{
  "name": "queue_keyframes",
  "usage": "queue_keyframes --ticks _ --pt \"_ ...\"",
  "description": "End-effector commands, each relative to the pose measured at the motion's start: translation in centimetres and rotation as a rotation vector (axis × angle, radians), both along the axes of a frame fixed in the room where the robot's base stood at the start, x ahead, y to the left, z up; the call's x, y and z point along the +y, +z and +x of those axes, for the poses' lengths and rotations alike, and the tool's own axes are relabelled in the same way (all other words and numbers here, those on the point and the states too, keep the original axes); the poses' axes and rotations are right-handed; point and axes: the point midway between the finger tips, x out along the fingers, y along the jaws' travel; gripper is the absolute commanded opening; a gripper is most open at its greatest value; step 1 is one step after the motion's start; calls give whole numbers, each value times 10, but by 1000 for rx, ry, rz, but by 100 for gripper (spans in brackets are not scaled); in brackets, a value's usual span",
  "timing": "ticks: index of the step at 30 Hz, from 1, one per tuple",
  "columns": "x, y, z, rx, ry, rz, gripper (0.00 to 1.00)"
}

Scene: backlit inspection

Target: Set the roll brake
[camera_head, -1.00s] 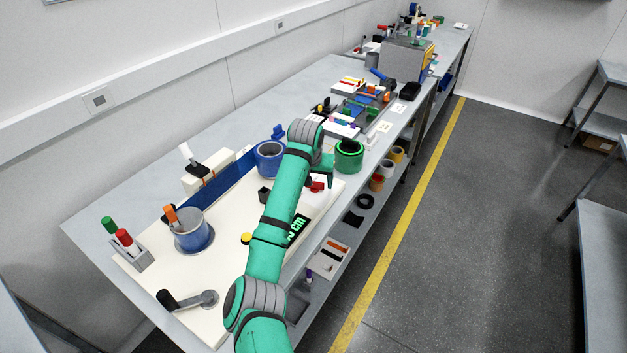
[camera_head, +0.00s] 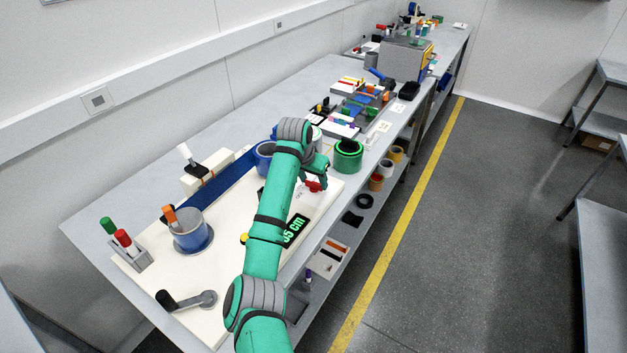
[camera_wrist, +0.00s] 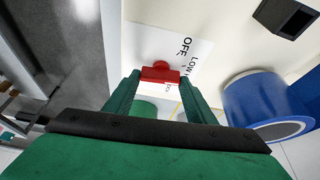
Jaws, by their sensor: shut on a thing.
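A red brake knob (camera_head: 315,186) sits on a pale panel at the front edge of the bench. It also shows in the wrist view (camera_wrist: 160,73), beside a white label (camera_wrist: 178,50) with "OFF" and "LOW" printed on it. My gripper (camera_wrist: 160,84) has one finger on each side of the knob and is shut on it. In the head view my gripper (camera_head: 316,179) is partly hidden by my own wrist. Which mark the knob points to cannot be told.
A blue roll (camera_head: 263,162) stands behind my wrist. A blue-based roll (camera_head: 189,238) and a crank handle (camera_head: 187,301) are on the near panel. A black display (camera_head: 294,230) shows green digits ending in "cm". A green roll (camera_head: 348,157) stands to the right.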

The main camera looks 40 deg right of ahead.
Motion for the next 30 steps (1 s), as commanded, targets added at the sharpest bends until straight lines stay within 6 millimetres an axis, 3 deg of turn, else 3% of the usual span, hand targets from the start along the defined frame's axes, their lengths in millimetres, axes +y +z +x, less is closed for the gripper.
queue_keyframes --ticks 30 --pt "1 1 5 7 -933 1 28"
